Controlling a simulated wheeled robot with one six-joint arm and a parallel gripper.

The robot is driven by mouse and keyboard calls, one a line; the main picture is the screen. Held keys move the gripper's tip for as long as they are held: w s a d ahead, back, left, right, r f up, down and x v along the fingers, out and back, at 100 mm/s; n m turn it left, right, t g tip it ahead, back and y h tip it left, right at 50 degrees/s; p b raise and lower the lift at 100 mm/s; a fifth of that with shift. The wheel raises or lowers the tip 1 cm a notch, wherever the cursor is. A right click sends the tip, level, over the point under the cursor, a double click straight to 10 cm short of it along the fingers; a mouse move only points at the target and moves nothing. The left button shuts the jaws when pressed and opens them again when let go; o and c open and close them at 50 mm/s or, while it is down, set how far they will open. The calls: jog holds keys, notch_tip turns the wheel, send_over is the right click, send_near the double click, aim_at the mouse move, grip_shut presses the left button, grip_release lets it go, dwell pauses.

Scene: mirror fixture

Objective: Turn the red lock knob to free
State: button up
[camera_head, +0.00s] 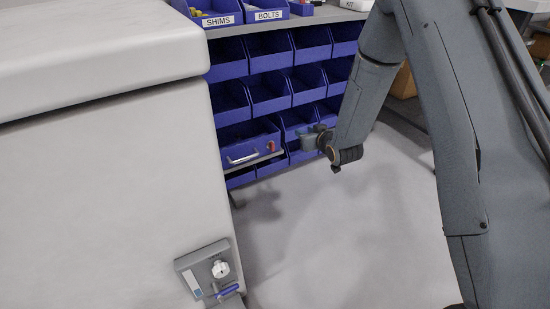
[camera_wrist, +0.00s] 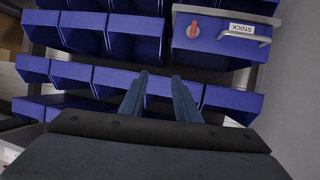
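The red lock knob (camera_head: 271,146) sits on the front of a blue drawer (camera_head: 238,149), right of its silver handle (camera_head: 243,158). In the wrist view the picture is turned over: the red knob (camera_wrist: 193,30) stands on the drawer face (camera_wrist: 205,48) at the upper middle, beside a STOCK label (camera_wrist: 241,28) and the handle (camera_wrist: 250,37). My gripper (camera_wrist: 160,76) is open and empty, its two fingers apart with blue bins showing between them. In the head view my gripper (camera_head: 312,140) is right of the knob, apart from it.
Rows of blue bins (camera_head: 268,92) surround the drawer. SHIMS and BOLTS bins (camera_head: 240,12) stand on the shelf top. A large pale body (camera_head: 100,190) with a white-knobbed panel (camera_head: 212,270) fills the left. Pale floor (camera_head: 340,230) is clear in front of the rack.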

aim_at(273, 146)
jog(key=w+a+f+n+t+y+b, duration=0.1)
jog(key=w+a+f+y+b, duration=0.1)
jog(key=a+f+b, duration=0.4)
jog(key=w+a+f+n+t+y+b, duration=0.1)
jog(key=f+y+b, duration=0.25)
jog(key=f, duration=0.55)
jog(key=shift+t+h, duration=0.3)
jog(key=shift+h, duration=0.05)
jog(key=b+x, duration=0.4)
jog(key=x, duration=0.4)
jog(key=shift+a+r, duration=0.1)
jog(key=shift+a, duration=0.15)
grip_shut()
